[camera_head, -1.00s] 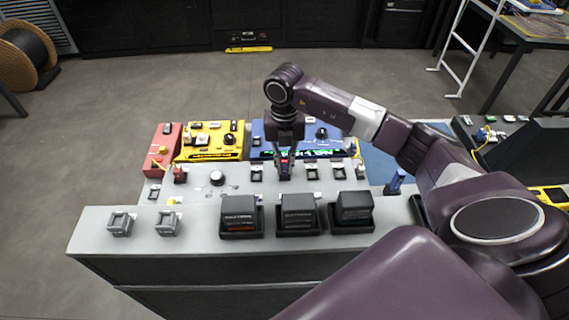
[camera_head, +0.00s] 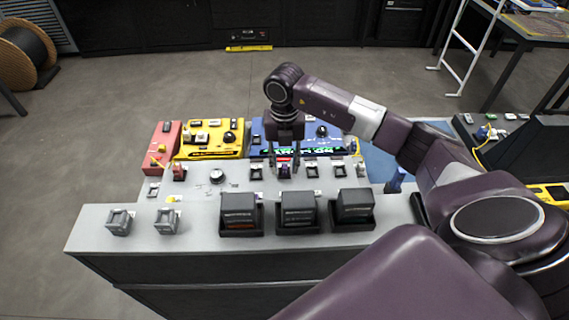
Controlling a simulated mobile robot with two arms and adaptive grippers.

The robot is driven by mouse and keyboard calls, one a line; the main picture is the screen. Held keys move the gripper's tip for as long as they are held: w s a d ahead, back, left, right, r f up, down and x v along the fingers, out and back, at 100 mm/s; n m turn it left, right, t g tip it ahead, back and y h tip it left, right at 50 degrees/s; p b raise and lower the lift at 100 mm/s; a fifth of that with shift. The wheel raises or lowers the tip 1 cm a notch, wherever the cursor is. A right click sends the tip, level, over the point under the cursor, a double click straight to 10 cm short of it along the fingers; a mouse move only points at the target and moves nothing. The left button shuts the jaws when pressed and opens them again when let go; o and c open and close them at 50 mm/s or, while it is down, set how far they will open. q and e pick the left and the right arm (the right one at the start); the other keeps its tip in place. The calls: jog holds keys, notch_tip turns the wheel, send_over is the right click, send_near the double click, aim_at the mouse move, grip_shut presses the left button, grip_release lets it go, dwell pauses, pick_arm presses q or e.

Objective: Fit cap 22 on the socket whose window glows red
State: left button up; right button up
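My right gripper (camera_head: 284,168) points down over the back of the grey bench, in front of the blue device (camera_head: 322,131). Its fingers stand apart around a small dark piece with a purplish tint (camera_head: 284,172); I cannot tell whether they touch it. Similar small dark pieces stand in the same row, one to the left (camera_head: 256,171) and two to the right (camera_head: 311,171), (camera_head: 338,170). The number 22 is not readable on any piece. My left gripper is not in view.
Three black boxes (camera_head: 239,211), (camera_head: 298,209), (camera_head: 355,207) and two grey holders (camera_head: 120,221), (camera_head: 167,220) stand along the bench front. A round knob (camera_head: 217,176), a yellow device (camera_head: 209,139) and a red device (camera_head: 163,147) are at left.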

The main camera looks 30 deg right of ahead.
notch_tip(320, 180, up, 12)
dwell(0.4)
